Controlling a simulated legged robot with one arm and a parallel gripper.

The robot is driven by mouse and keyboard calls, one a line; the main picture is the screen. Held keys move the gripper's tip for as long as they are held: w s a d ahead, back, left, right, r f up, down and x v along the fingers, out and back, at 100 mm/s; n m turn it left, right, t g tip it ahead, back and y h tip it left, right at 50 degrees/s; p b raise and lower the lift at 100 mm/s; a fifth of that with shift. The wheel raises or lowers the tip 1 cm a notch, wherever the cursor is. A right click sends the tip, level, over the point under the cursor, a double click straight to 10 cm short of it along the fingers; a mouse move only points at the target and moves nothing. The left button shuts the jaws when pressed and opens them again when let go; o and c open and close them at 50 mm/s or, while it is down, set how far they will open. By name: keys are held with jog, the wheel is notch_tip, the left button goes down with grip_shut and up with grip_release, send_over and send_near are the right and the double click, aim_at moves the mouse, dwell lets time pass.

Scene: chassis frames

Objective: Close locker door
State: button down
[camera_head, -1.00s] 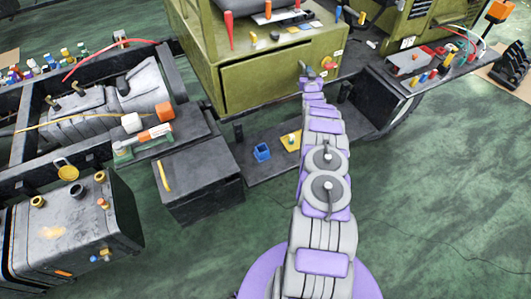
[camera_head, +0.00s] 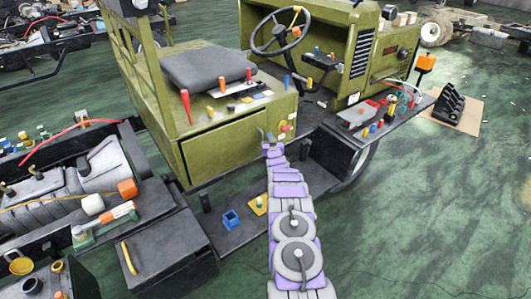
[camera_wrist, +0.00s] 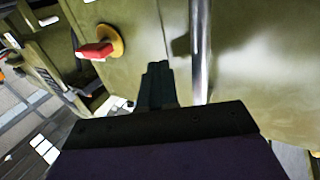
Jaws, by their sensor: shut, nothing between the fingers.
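The olive-green locker (camera_head: 290,108) sits under the seat of the vehicle. Its front door panel (camera_head: 215,152) has a dark gap along its left and top edges; I cannot tell how far it stands open. My gripper (camera_head: 268,140) reaches the right end of this front, beside the red knob on a yellow base (camera_head: 286,128). In the wrist view, my shut, empty fingers (camera_wrist: 157,85) point at the green panel, between the red knob (camera_wrist: 98,50) and a bright upright metal edge (camera_wrist: 200,50). I cannot tell whether the fingertips touch anything.
A grey seat (camera_head: 208,66) and a steering wheel (camera_head: 280,32) are above and behind the locker. A dark step (camera_head: 238,240) carries a blue holder (camera_head: 231,219). A side shelf (camera_head: 385,125) with tools is at right. The green floor (camera_head: 420,220) at right is clear.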

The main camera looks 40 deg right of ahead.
jog(key=s+a+p, duration=0.1)
jog(key=s+p, duration=0.1)
jog(key=s, duration=1)
jog(key=w+a+r+n+g+y, duration=0.1)
jog(key=w+a+r+g+y, duration=0.15)
jog(key=a+r, duration=0.4)
jog(key=w+a+r+g+y, duration=0.1)
jog(key=w+a+r+y, duration=0.2)
jog(key=a, duration=0.6)
jog(key=s+a+r+n+g+y, duration=0.1)
jog(key=s+a+r+g, duration=0.2)
jog(key=a, duration=0.5)
jog(key=s+a+r+n+g+y, duration=0.1)
jog(key=s+a+r, duration=0.3)
jog(key=a, duration=0.5)
jog(key=s+a+r+n+g+y, duration=0.1)
jog(key=s+a+r+g, duration=0.15)
jog(key=s+a, duration=0.55)
jog(key=s+a+r+n+g+y, duration=0.1)
jog(key=s+a+r, duration=0.3)
jog(key=s+a, duration=0.4)
jog(key=s+a+r+n+g, duration=0.1)
jog(key=s+a+g, duration=0.2)
jog(key=s, duration=1)
jog(key=s+a+g, duration=0.2)
jog(key=s+a, duration=0.2)
jog(key=s, duration=1)
jog(key=shift+s+a+r+n+g, duration=0.25)
jog(key=shift+a+r+n+g, duration=0.15)
